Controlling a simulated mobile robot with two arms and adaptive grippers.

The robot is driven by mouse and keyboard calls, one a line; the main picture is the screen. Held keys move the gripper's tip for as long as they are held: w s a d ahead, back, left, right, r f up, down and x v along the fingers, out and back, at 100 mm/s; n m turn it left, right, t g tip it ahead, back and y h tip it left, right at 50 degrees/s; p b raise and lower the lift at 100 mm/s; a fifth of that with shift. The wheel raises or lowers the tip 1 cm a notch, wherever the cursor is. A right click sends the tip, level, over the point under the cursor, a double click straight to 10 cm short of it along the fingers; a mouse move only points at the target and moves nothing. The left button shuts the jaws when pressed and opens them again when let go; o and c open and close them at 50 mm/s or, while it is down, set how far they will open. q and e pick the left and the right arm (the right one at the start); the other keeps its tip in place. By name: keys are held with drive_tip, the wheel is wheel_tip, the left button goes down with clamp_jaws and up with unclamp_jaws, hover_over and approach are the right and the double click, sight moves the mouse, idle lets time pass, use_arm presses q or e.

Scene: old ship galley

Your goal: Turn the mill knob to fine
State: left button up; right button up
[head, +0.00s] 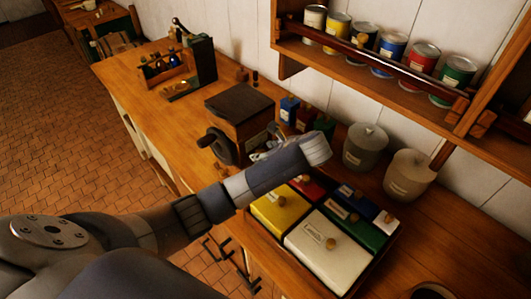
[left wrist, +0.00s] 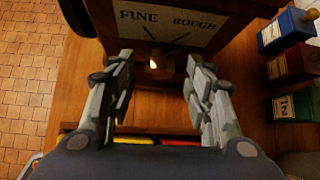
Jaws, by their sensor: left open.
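The mill (head: 241,112) is a wooden box with a dark lid, standing on the counter. In the left wrist view its white plate (left wrist: 172,22) reads FINE on the left and ROUGH on the right, with a dark line under each word. A small brass knob (left wrist: 158,67) sits below the plate; which way it is set I cannot tell. My left gripper (left wrist: 160,78) is open, with one finger on each side of the knob and gaps between. In the head view the left gripper (head: 266,151) is at the mill's front, partly hidden by my wrist. My right gripper is not in view.
A dark round wheel (head: 219,147) is at the mill's left side. A tray of coloured lidded boxes (head: 322,250) lies below my wrist. A can shelf (head: 378,72) hangs above.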

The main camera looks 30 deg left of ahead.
use_arm(q)
drive_tip(key=shift+w+a+f, duration=0.1)
drive_tip(key=shift+a+f, duration=0.25)
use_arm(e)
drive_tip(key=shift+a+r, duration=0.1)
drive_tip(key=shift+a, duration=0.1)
use_arm(q)
drive_tip(key=shift+c, duration=0.2)
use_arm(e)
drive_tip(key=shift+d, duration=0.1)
use_arm(q)
drive_tip(key=c, duration=0.9)
drive_tip(key=shift+c, duration=0.5)
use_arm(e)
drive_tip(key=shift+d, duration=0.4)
